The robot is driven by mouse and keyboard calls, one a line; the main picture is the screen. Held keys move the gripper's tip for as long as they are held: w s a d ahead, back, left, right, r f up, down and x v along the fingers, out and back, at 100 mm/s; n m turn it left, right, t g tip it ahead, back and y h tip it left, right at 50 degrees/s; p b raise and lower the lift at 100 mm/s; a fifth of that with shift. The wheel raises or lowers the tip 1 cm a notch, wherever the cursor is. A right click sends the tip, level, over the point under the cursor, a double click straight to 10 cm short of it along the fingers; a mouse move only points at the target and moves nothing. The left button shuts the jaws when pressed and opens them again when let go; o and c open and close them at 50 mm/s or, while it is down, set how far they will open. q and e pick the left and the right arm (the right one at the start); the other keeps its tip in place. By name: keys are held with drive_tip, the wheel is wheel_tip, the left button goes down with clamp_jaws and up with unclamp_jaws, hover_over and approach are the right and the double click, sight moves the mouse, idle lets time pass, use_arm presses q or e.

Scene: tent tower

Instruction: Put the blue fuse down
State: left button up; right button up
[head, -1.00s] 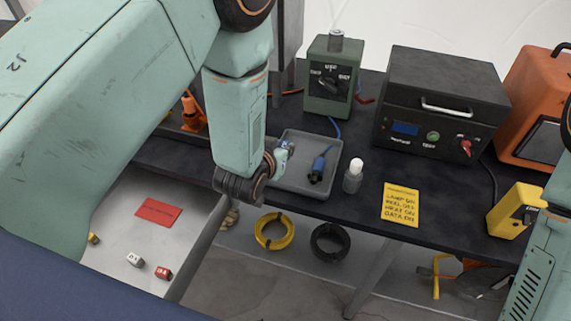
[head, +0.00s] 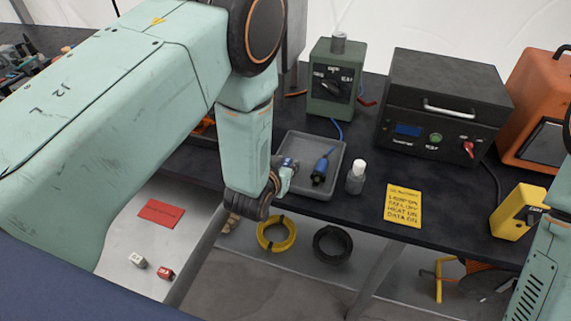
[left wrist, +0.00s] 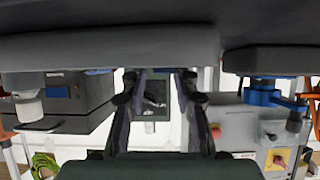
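A blue piece with a dark end (head: 320,170) lies in the grey tray (head: 318,193). A blue cable seems to lead to it, and I cannot tell whether it is the fuse. My left gripper (head: 288,164) is over the tray's left side, mostly hidden by my wrist. A small blue patch shows there; I cannot tell what it is. In the left wrist view the fingers (left wrist: 158,82) are apart, with nothing seen held between them. My right gripper is out of view; only its arm shows at the right edge.
A green meter (head: 333,95), a black box with a handle (head: 445,100) and an orange case (head: 533,110) line the bench back. A white-capped bottle (head: 356,180) stands right of the tray. A yellow note (head: 403,205) lies near the front edge. Cable coils (head: 276,247) sit below.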

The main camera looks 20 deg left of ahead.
use_arm(q)
drive_tip(key=shift+a, duration=0.15)
drive_tip(key=shift+s+a+r, duration=0.1)
drive_tip(key=shift+s, duration=0.15)
drive_tip(key=shift+d+p+v, duration=0.25)
drive_tip(key=shift+p+v, duration=0.3)
drive_tip(key=shift+v, duration=5.05)
drive_tip(key=s+a+f+n+g+y, duration=0.1)
drive_tip(key=s+a+f+g, duration=0.45)
drive_tip(key=s+f, duration=0.55)
drive_tip(key=s+f+g, duration=0.3)
drive_tip(key=s+g, duration=0.4)
drive_tip(key=s, duration=0.9)
drive_tip(key=shift+s+a+f, duration=0.15)
drive_tip(key=shift+a, duration=0.15)
